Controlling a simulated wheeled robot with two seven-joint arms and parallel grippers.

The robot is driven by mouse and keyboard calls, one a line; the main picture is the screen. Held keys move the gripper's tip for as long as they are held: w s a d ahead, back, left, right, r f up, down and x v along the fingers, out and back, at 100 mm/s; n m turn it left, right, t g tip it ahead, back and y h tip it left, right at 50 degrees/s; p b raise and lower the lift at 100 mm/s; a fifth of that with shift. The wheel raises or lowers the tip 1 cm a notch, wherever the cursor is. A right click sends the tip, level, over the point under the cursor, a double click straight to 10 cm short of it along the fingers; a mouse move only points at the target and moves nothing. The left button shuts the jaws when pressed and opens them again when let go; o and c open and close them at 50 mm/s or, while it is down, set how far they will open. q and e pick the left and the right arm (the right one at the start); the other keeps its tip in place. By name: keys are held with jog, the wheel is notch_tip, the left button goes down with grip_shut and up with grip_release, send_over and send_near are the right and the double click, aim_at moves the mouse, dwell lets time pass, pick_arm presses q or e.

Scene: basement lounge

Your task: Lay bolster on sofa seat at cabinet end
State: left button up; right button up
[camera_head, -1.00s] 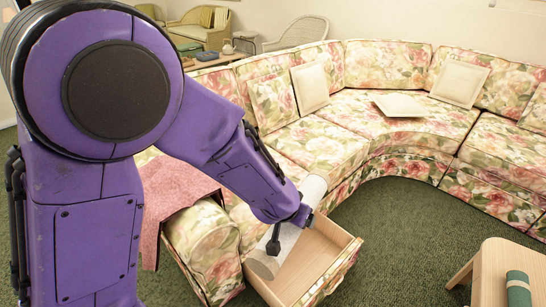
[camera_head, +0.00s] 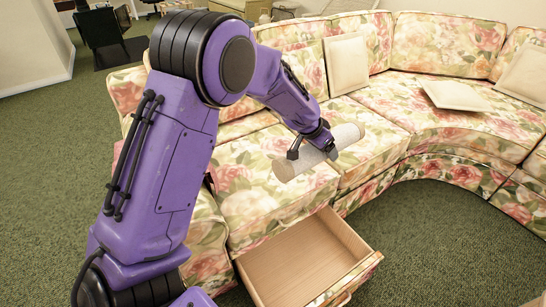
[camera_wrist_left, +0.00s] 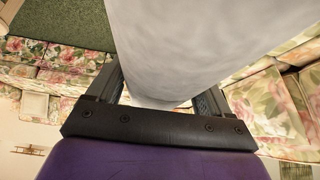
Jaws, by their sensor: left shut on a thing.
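The bolster, a pale grey-white cylinder (camera_head: 345,137), is held by my left gripper (camera_head: 312,146) in the air above the front part of the floral sofa seat (camera_head: 272,185). It looks roughly level, its near end pointing left toward me. In the left wrist view, the bolster (camera_wrist_left: 200,40) fills the space between the two fingers of my left gripper (camera_wrist_left: 160,95). No cabinet can be made out with certainty. My right gripper is not in view.
An open, empty wooden drawer (camera_head: 300,262) juts from the sofa base below the bolster. Cream cushions lean on the backrest (camera_head: 346,64) and lie flat on the seat (camera_head: 455,95). Green carpet is clear at the right front. A dark chair (camera_head: 100,32) stands far left.

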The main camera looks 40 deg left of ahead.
pick_arm(q)
jog(key=a+f+b, duration=0.3)
jog(key=a+f, duration=0.3)
jog(key=a, duration=0.4)
jog(key=a+f+b, duration=0.4)
jog(key=a+f, duration=0.2)
jog(key=a, duration=0.4)
jog(key=shift+m, duration=0.4)
jog(key=f+b, duration=1)
jog(key=shift+s+d+f, duration=0.15)
jog(key=shift+d+f, duration=0.05)
jog(key=shift+f, duration=0.05)
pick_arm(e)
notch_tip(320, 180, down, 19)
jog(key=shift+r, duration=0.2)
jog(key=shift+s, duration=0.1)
pick_arm(q)
jog(key=o, duration=1.1)
jog(key=shift+r, duration=0.1)
jog(key=p+v, duration=0.4)
jog(key=v, duration=0.6)
jog(key=shift+s+a+r, duration=0.15)
jog(key=shift+s, duration=0.05)
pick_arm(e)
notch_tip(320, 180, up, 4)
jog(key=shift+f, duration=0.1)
